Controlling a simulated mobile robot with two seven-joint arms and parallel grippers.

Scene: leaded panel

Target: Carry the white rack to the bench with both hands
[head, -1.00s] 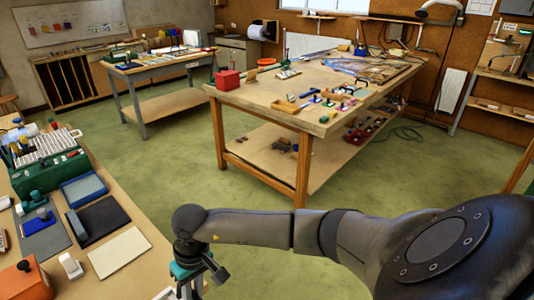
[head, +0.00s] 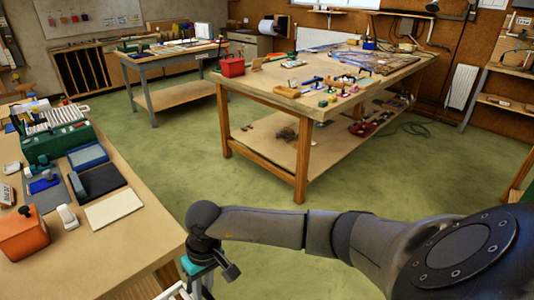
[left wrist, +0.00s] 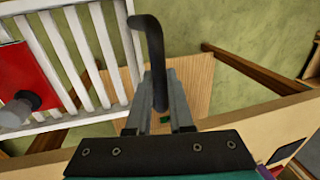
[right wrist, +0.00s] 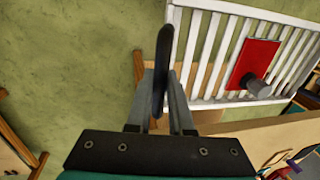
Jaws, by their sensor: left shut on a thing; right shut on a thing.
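The white rack (left wrist: 84,38) is a slatted frame with a red block (left wrist: 17,75) and grey knob on it. It also shows in the right wrist view (right wrist: 222,45); in the head view only a white piece (head: 176,291) shows at the bottom edge. My left gripper (left wrist: 160,100) is shut on a dark hooked handle at the rack's side. My right gripper (right wrist: 160,97) is shut on a similar dark handle at the other side. In the head view the left gripper is out of sight. A large wooden bench (head: 308,108) stands ahead, bearing tools and a panel.
A nearer worktop (head: 150,232) on the left holds a green machine (head: 62,141), an orange box (head: 24,236) and pads. A grey-legged table (head: 185,52) stands at the back left. Green floor (head: 185,165) is open between them. A hose (head: 415,128) lies right of the bench.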

